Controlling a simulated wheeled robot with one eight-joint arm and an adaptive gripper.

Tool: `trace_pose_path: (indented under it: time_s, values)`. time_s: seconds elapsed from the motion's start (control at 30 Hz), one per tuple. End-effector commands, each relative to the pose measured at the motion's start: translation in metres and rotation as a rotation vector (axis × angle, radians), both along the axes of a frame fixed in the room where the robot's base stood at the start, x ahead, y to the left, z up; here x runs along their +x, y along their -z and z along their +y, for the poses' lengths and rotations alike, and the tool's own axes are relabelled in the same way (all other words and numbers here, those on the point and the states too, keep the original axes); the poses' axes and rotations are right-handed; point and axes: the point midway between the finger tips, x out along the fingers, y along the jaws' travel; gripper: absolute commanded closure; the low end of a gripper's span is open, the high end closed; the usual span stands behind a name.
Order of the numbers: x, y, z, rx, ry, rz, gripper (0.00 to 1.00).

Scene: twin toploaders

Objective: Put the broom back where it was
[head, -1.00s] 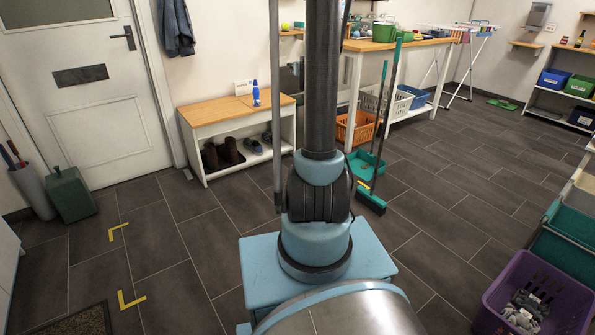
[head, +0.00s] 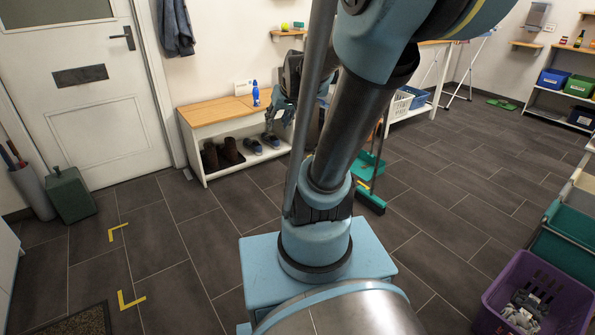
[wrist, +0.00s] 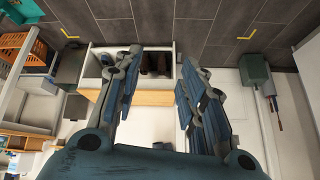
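The broom (head: 371,203) has a dark green head on the floor right of my arm in the head view. A teal dustpan (head: 366,163) is right behind it. My arm hides most of the upright handles. My gripper (head: 279,114) is in front of the bench's right end, apart from the broom. In the wrist view my gripper (wrist: 160,75) has its fingers spread wide with nothing held between them. A teal piece shows at the wrist view's upper left corner; I cannot tell if it is broom or dustpan.
A wooden-topped bench (head: 205,111) with shoes stands against the wall. Yellow corner marks (head: 130,300) lie on open floor at left, near a green bin (head: 70,195). A purple crate (head: 565,292) is at lower right.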

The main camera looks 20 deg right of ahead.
Motion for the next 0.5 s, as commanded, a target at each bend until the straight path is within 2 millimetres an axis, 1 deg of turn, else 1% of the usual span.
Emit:
trace_pose_path:
  time_s: [0.03, 0.17, 0.2, 0.27, 0.3, 0.4, 0.5]
  values:
    - [-0.021, 0.008, 0.002, -0.009, 0.0, 0.036, 0.62]
    - [-0.07, 0.029, 0.002, -0.036, 0.014, 0.138, 0.62]
    - [-0.086, 0.035, 0.0, -0.047, 0.021, 0.169, 0.62]
    - [-0.107, 0.044, -0.002, -0.063, 0.033, 0.214, 0.62]
    - [-0.121, 0.051, -0.004, -0.073, 0.042, 0.243, 0.62]
    - [-0.151, 0.064, -0.009, -0.1, 0.063, 0.305, 0.62]
    - [-0.173, 0.074, -0.014, -0.121, 0.082, 0.348, 0.62]
